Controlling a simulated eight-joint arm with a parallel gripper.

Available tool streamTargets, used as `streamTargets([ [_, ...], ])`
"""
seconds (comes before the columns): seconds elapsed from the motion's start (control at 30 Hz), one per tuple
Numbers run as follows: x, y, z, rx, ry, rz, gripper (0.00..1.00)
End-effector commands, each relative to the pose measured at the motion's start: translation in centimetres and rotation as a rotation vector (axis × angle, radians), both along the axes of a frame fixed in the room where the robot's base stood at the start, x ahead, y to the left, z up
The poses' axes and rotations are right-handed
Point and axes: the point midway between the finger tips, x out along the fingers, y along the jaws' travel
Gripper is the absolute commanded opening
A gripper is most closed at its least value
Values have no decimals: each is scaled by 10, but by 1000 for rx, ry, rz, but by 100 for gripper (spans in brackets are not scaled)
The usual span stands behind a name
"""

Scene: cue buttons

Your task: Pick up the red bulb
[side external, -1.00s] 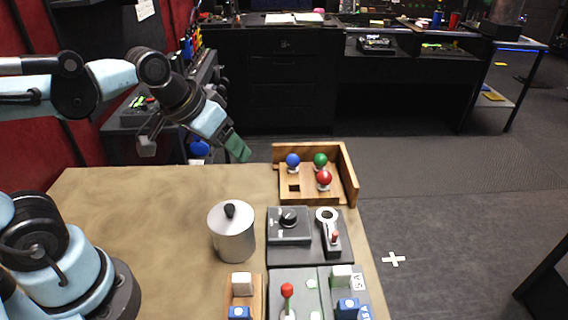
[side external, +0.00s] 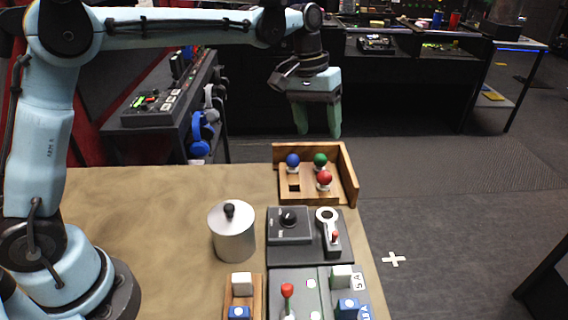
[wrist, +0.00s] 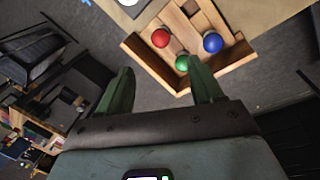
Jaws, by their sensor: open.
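The red bulb (side external: 324,178) sits upright in the wooden holder (side external: 345,180) at the far right corner of the table. A blue bulb (side external: 293,160) and a green bulb (side external: 320,159) stand in the same holder. My gripper (side external: 318,134) is open and empty, pointing down above the back of the holder, clear of the bulbs. In the wrist view, my gripper (wrist: 160,88) shows both green fingers spread apart. The red bulb (wrist: 160,38) lies beyond the fingertips, with the green bulb (wrist: 183,62) nearer and the blue bulb (wrist: 212,43) to the right.
A silver lidded pot (side external: 233,236) stands on the table (side external: 150,215) in front of the holder. A knob box (side external: 289,224), a small lever panel (side external: 331,240) and a red-topped joystick (side external: 287,292) line the right side. The table's left part is clear.

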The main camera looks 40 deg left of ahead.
Motion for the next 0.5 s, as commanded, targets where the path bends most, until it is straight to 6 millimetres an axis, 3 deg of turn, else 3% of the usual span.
streamTargets([
  [0.17,4,-4,-12,-3,14,0,66],
  [0.5,5,-13,-61,-2,12,1,66],
])
